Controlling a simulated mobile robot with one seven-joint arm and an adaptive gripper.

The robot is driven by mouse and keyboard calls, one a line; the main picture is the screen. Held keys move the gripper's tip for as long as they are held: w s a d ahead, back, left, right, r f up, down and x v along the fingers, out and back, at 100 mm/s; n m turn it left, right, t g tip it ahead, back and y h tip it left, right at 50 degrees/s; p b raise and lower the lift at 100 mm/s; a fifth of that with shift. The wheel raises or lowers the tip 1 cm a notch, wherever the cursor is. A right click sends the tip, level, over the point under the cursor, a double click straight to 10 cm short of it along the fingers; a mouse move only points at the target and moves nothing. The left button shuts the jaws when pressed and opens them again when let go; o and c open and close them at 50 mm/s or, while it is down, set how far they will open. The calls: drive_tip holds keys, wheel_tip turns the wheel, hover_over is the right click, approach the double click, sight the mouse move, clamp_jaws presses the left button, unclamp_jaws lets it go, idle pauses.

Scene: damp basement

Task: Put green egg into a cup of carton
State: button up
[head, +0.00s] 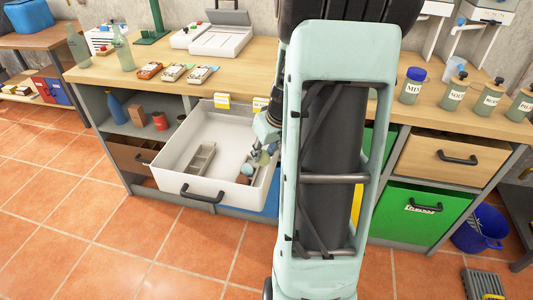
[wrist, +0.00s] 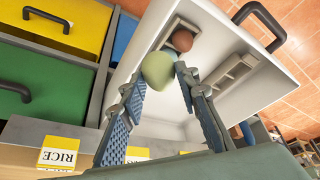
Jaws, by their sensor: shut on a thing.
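The green egg (wrist: 158,70) is pale green and sits between my fingertips in the wrist view. My gripper (wrist: 160,80) is shut on it, inside the open white drawer (wrist: 216,20). In the head view, the egg (head: 263,159) shows small below my gripper (head: 268,149), near the drawer's right side. A long grey carton (wrist: 232,75) with compartments lies on the drawer floor, apart from the egg; it is left of my gripper in the head view (head: 203,158). I cannot tell whether its cups hold anything.
A brown egg (wrist: 182,40) is beside a pale square-edged holder (wrist: 168,32), close to the held egg. The drawer walls surround my gripper. Bare drawer floor (head: 222,150) lies between it and the carton. The wooden counter (head: 240,78) stands behind.

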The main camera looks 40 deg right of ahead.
drive_tip(key=shift+s+a+r, duration=0.1)
drive_tip(key=shift+s+r, duration=0.1)
drive_tip(key=shift+s, duration=0.1)
drive_tip(key=shift+w+a+r, duration=0.15)
drive_tip(key=shift+r, duration=0.05)
drive_tip(key=w+a+f+p, duration=0.1)
drive_tip(key=w+a, duration=0.1)
drive_tip(key=w, duration=0.6)
drive_tip(key=w+a+f, duration=0.2)
drive_tip(key=w+a, duration=0.1)
drive_tip(key=w, duration=0.6)
drive_tip(key=w+a+f+p, duration=0.1)
drive_tip(key=w+a, duration=0.2)
drive_tip(key=w, duration=0.6)
drive_tip(key=shift+f+p, duration=0.3)
drive_tip(key=shift+w, duration=0.25)
drive_tip(key=shift+f, duration=0.2)
drive_tip(key=shift+f+b, duration=2)
drive_tip(key=shift+f, duration=0.7)
